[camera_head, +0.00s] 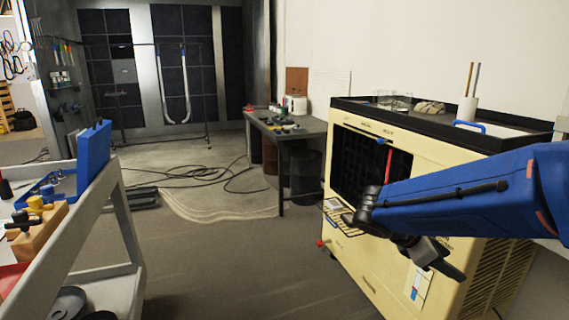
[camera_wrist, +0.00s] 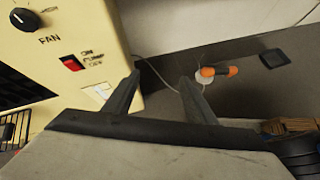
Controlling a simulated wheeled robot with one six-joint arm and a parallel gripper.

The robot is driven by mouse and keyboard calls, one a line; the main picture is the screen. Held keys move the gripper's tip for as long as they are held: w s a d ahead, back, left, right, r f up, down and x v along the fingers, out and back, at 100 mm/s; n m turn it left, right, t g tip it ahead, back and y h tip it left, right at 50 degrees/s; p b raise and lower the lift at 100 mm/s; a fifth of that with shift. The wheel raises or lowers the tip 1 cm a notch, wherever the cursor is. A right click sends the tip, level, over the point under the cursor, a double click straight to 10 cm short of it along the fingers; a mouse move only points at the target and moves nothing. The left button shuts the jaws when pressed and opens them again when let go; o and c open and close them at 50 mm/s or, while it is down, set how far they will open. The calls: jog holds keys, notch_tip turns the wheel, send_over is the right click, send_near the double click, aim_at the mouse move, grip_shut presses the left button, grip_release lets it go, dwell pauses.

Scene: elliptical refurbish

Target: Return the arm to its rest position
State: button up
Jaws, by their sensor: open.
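My blue arm reaches in from the right in the head view, across the front of a cream-coloured machine (camera_head: 352,252). My gripper (camera_head: 455,262) hangs low in front of the machine's right part. In the wrist view the two dark fingers of my gripper (camera_wrist: 160,88) stand apart with nothing between them. The machine's front (camera_wrist: 108,35) shows there at the upper left, with a FAN knob (camera_wrist: 20,19) and a red switch (camera_wrist: 72,64). The fingers are close to the machine's edge; I cannot tell whether they touch it.
A grey cart (camera_head: 122,235) with a blue toolbox (camera_head: 95,150) stands at the left. A workbench (camera_head: 300,132) stands behind, with cables (camera_head: 205,178) on the floor. The middle floor is clear. An orange-handled tool (camera_wrist: 219,71) shows in the wrist view.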

jog(key=s+a+f+m+t+y, duration=0.1)
jog(key=s+a+m+t+y, duration=0.1)
jog(key=s+a+m+y, duration=0.3)
jog(key=s+a+f+m+t+y, duration=0.1)
jog(key=s+a+m+y, duration=0.4)
jog(key=s+m, duration=0.5)
jog(key=shift+s+a+f+m+t+y, duration=0.15)
jog(key=shift+s+f+m+t+y, duration=0.25)
jog(key=shift+m, duration=0.6)
